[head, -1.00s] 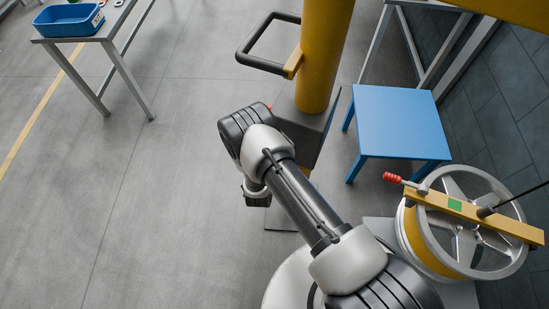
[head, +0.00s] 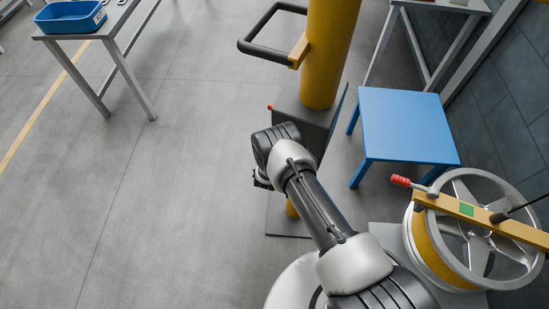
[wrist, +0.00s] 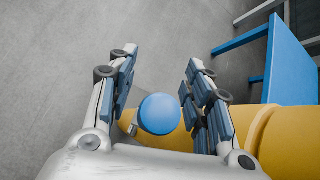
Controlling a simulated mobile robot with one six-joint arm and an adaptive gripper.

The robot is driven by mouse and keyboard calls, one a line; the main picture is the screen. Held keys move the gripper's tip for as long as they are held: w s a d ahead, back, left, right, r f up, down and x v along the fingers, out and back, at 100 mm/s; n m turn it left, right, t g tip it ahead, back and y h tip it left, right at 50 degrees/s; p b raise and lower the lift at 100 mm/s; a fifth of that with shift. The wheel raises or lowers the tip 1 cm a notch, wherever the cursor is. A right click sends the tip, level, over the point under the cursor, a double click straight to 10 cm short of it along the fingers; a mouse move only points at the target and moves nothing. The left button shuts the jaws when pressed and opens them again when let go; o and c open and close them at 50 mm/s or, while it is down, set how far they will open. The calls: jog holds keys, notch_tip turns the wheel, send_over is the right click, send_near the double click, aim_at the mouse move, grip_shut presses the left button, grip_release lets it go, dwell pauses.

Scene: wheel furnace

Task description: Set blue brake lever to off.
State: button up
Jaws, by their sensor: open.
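A blue ball knob (wrist: 159,114), apparently the end of the blue brake lever, shows in the wrist view. It lies between the two fingers of my gripper (wrist: 160,62), a little nearer the palm than the fingertips in the picture. My gripper is open, with a visible gap on each side of the knob. A small grey piece shows beside the knob, but most of the lever is hidden. In the head view my arm reaches toward the base of the yellow column (head: 330,60) and hides the knob and most of my gripper.
A dark box (head: 305,115) with a small red button (head: 270,107) sits at the column's base. A black handle loop (head: 262,48) juts from the column. A blue stool (head: 410,125) and a spoked wheel with a red-handled yellow bar (head: 490,220) stand right.

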grip_shut()
dwell(0.5)
dwell(0.5)
